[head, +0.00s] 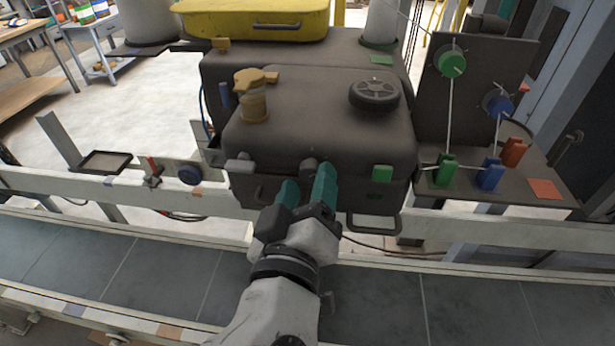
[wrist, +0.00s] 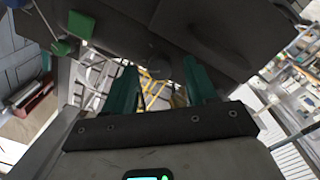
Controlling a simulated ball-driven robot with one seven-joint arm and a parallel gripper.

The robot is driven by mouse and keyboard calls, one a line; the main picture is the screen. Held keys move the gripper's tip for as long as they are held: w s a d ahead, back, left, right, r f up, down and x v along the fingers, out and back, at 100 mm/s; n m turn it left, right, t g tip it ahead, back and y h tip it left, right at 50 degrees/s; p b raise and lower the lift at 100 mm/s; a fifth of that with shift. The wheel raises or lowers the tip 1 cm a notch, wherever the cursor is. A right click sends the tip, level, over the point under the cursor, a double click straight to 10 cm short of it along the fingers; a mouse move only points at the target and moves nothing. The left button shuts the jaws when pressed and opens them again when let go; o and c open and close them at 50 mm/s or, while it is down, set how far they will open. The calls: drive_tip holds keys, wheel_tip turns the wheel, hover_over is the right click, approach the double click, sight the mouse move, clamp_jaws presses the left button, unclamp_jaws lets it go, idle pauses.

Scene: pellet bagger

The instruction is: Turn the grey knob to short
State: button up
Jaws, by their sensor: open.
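A dark machine box (head: 322,140) stands behind the conveyor. A small light-grey knob (head: 239,164) sticks out at the left end of its front face. A darker grey-black round knob (head: 309,166) sits near the middle of that front, by my fingertips. I cannot tell which one is the grey knob, and no "short" marking is readable. My gripper (head: 307,181), with teal fingers, is open in front of the box, close to the darker knob; contact cannot be told. In the wrist view the gripper (wrist: 160,82) shows a gap between its fingers, with no knob clearly held there.
A green block (head: 382,174) and a pull handle (head: 375,224) are on the box's right front. A handwheel (head: 375,94) and a tan valve (head: 252,95) are on top. Green and blue clamps (head: 491,175) stand right. A pale rail (head: 120,190) crosses before the box.

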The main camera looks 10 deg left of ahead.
drive_tip(key=shift+w, duration=0.4)
drive_tip(key=c, duration=1.1)
drive_tip(key=shift+o, duration=0.2)
drive_tip(key=shift+n, duration=0.3)
drive_tip(key=n+p, duration=0.4)
drive_tip(key=n, duration=0.1)
drive_tip(key=shift+d+r, duration=0.1)
drive_tip(key=shift+r, duration=0.05)
drive_tip(key=n+p, duration=0.1)
drive_tip(key=n, duration=0.2)
drive_tip(key=shift+n+p, duration=0.8)
drive_tip(key=shift+n, duration=0.9)
